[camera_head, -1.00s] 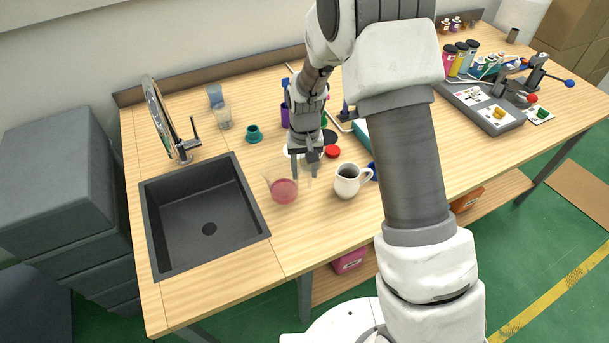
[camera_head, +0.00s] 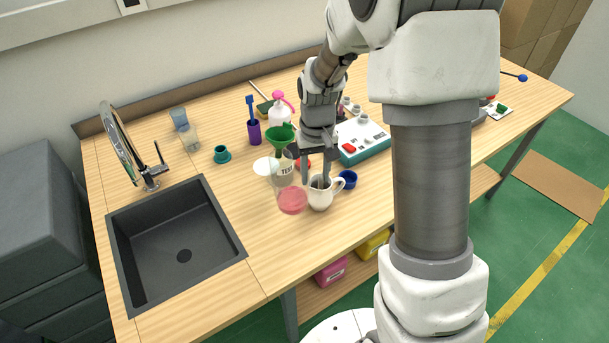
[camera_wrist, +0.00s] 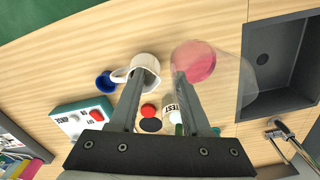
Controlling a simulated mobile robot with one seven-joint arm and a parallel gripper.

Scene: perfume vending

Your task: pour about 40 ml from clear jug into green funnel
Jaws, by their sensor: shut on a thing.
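The clear jug (camera_head: 292,200) with pink liquid in its bottom is left of my gripper (camera_head: 316,181). In the wrist view the jug (camera_wrist: 195,62) is at the top, upright or nearly so, large and close. My gripper (camera_wrist: 161,76) is shut on the jug; the see-through handle is hard to make out between the fingers. The green funnel (camera_head: 280,137) is behind the jug, wide end up. Its stem is near a container labelled TEST (camera_head: 286,168); I cannot tell whether it sits in it.
A white mug (camera_head: 319,195) stands just below my fingers, with a blue cup (camera_head: 347,179) beside it. A teal device (camera_head: 363,140) is to the right. A purple holder (camera_head: 254,133) and a pump bottle (camera_head: 281,112) stand behind. The sink (camera_head: 175,240) is left.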

